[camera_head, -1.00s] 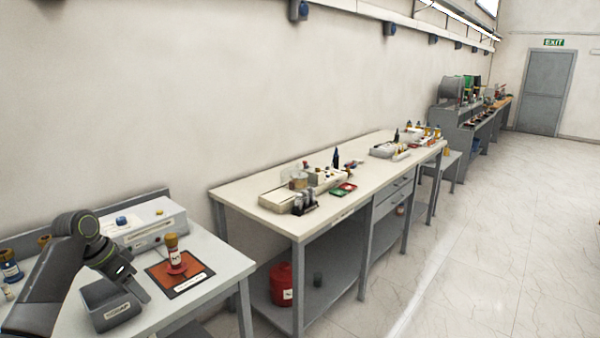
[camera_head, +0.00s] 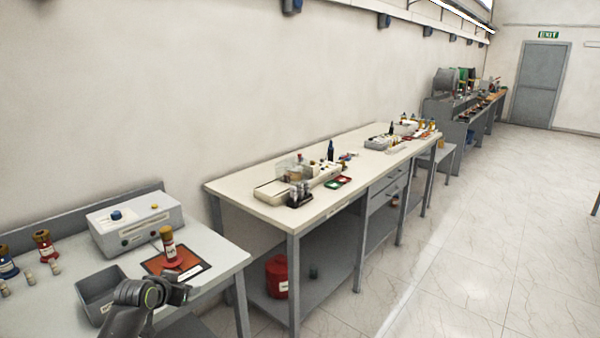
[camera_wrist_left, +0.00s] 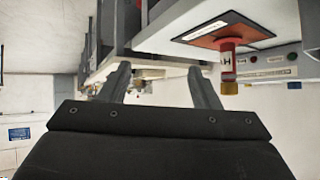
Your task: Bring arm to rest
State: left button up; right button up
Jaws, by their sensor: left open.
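My left arm (camera_head: 138,294) comes in at the bottom left of the head view, in front of the near table's edge. In the left wrist view my left gripper (camera_wrist_left: 162,88) has its two fingers wide apart with nothing between them. A red bushing with a yellow-brown top (camera_head: 168,246) stands upright on an orange, dark-edged mat (camera_head: 196,268). The bushing also shows in the wrist view (camera_wrist_left: 229,66), upside down, to the right of the fingers and apart from them. My right gripper is not in view.
The near table (camera_head: 222,246) also holds a grey bin (camera_head: 98,288), a white control box (camera_head: 137,224), and red (camera_head: 44,246) and blue (camera_head: 8,264) bushings at left. A long workbench (camera_head: 268,216) with parts stands beyond. The floor (camera_head: 480,240) at right is clear.

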pick_arm(q)
jog(key=w+a+r+m+t+y, duration=0.15)
jog(key=w+r+t, duration=0.25)
jog(key=r+t, duration=0.75)
jog(key=s+a+f+n+g+y, duration=0.15)
jog(key=s+f+g, duration=0.25)
jog(key=f, duration=0.7)
jog(key=s+a+f+n+g, duration=0.1)
jog(key=s+a+f+g, duration=0.2)
jog(key=f, duration=0.9)
jog(key=s+f+g+b, duration=0.1)
jog(key=s+f+g, duration=0.1)
jog(key=s+f, duration=0.7)
jog(key=s+f+g+b, duration=0.1)
jog(key=s+f+g, duration=0.2)
jog(key=s+f, duration=0.6)
jog(key=s+d+f+n+g, duration=0.2)
jog(key=s+f+g, duration=0.2)
jog(key=s+f, duration=1.4)
jog(key=s+d+f+g, duration=0.2)
jog(key=s, duration=1)
jog(key=s+d+f+g, duration=0.2)
jog(key=s+f, duration=0.1)
jog(key=s, duration=0.9)
jog(key=shift+s+d+f+g+h+b, duration=0.2)
jog(key=shift+s+g+h+b, duration=0.1)
jog(key=shift+s+g+b, duration=0.1)
jog(key=shift+w, duration=0.15)
